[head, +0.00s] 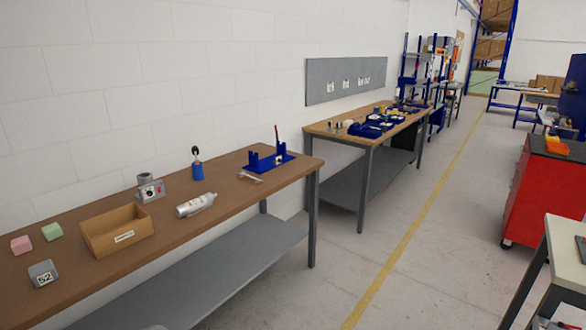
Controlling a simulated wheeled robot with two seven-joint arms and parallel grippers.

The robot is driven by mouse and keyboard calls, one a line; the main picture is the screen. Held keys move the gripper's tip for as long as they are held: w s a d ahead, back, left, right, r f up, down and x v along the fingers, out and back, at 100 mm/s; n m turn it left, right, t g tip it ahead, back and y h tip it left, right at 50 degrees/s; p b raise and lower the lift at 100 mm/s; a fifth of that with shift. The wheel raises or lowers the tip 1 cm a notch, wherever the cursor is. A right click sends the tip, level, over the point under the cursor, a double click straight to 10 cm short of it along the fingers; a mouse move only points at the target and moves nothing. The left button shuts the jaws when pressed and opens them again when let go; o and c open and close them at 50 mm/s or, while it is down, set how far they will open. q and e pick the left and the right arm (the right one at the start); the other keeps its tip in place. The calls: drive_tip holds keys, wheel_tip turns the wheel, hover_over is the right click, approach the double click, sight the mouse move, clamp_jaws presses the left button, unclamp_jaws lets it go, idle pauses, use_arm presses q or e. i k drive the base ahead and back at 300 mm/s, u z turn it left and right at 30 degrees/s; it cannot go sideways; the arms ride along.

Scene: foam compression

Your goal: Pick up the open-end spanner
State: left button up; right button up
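I cannot make out an open-end spanner for certain. A small pale, thin object (250,178) lies on the near brown workbench (235,205), in front of a blue fixture (270,161); I cannot tell what it is. Small tools and parts on the far workbench (345,130) are too small to tell apart. Neither of my grippers shows in the head view.
The near bench carries an open cardboard box (117,231), pink (21,244) and green (52,231) foam blocks, a grey block (43,273), a silver cylinder (195,205) and a grey device (150,189). A red cabinet (540,195) stands right; the floor between is clear.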

sight(243, 173)
drive_tip(key=z, duration=0.2)
drive_tip(key=i, duration=1.95)
drive_tip(key=u, duration=0.4)
